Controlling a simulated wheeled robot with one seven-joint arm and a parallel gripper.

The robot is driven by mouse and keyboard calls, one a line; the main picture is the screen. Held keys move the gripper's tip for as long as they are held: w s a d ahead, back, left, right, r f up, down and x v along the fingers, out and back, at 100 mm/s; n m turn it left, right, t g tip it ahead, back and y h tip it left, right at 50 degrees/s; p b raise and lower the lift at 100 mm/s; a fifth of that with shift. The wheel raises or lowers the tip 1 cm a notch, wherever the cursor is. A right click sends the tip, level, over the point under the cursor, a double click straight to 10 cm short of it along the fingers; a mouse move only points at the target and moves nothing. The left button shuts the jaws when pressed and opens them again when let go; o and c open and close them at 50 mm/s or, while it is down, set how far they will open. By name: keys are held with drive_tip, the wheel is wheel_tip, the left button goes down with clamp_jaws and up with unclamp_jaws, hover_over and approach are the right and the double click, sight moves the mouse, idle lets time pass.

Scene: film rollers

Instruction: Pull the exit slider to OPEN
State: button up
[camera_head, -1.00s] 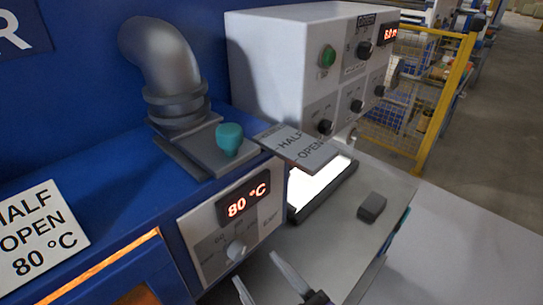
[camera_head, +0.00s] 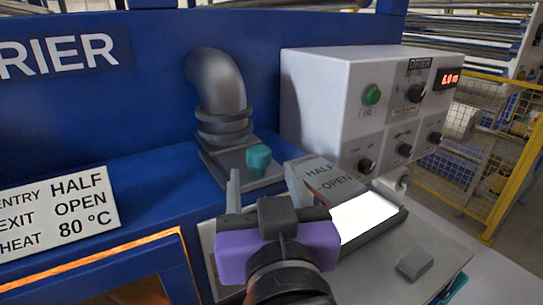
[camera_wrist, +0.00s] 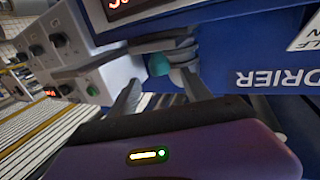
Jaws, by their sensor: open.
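The exit slider's teal knob (camera_head: 259,158) stands on a grey plate at the foot of the bent pipe (camera_head: 217,85). A tilted label plate (camera_head: 335,178) to its right reads HALF and OPEN; the knob sits left of these words. My gripper (camera_head: 262,180) is open and empty, in front of the knob and below it in the head view. Its purple body hides part of the panel. In the wrist view, the teal knob (camera_wrist: 160,65) appears between the two spread fingers of my gripper (camera_wrist: 162,84), beyond their tips. I see no contact.
A white sign (camera_head: 60,210) reads ENTRY HALF, EXIT OPEN, HEAT 80 °C. A grey control box (camera_head: 340,100) with knobs and a green button stands right of the pipe. A bright lit window (camera_head: 368,215) and a small grey block (camera_head: 415,263) lie right of my gripper.

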sight(260, 160)
drive_tip(key=shift+p+x, duration=0.75)
drive_tip(key=shift+x, duration=3.15)
drive_tip(key=shift+r, duration=0.1)
clamp_jaws()
